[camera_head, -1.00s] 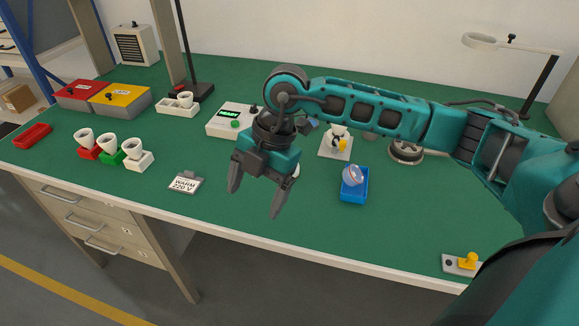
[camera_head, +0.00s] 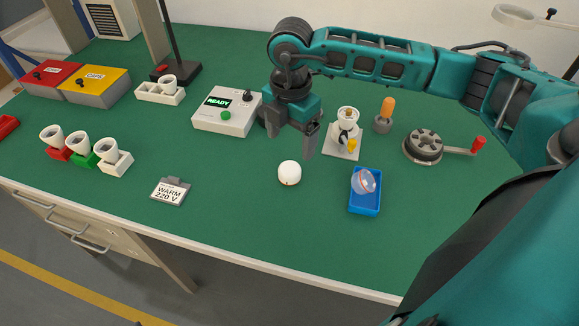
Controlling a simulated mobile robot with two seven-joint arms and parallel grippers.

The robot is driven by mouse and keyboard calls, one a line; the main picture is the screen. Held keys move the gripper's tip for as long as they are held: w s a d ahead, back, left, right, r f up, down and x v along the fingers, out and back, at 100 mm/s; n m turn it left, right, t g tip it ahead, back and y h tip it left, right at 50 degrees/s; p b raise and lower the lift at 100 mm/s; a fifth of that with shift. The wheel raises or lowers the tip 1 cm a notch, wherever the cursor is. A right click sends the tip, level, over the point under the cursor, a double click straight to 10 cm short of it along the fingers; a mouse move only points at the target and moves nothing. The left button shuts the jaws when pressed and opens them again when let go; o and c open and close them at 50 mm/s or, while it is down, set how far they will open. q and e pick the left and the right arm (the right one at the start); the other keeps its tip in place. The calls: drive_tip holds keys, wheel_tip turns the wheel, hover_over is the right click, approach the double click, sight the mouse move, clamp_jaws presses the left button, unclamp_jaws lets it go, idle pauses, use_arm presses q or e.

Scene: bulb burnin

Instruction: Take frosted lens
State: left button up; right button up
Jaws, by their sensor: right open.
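A white, rounded piece (camera_head: 289,173) sits on the green bench top, left of a blue tray (camera_head: 367,208). A round, see-through lens-like piece with a pinkish rim (camera_head: 363,181) lies tilted in the tray. I cannot tell for sure which of the two is the frosted lens. My right gripper (camera_head: 290,146) is open and empty, its fingers pointing down. In the picture it is just above the white piece and left of the tray, touching neither. My left gripper is not in view.
A tester reading READY (camera_head: 227,112) stands left of my gripper. A lamp stand with a white base (camera_head: 342,153), an orange-topped piece (camera_head: 386,112) and a round crank device (camera_head: 427,146) are to the right. A WARM 220 V sign (camera_head: 170,191) stands front left. The front middle is clear.

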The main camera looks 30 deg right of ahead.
sight(290, 168)
wheel_tip(290, 168, down, 9)
drive_tip(key=shift+a+f, duration=0.15)
drive_tip(key=shift+f, duration=0.05)
idle(0.3)
drive_tip(key=c, duration=1.1)
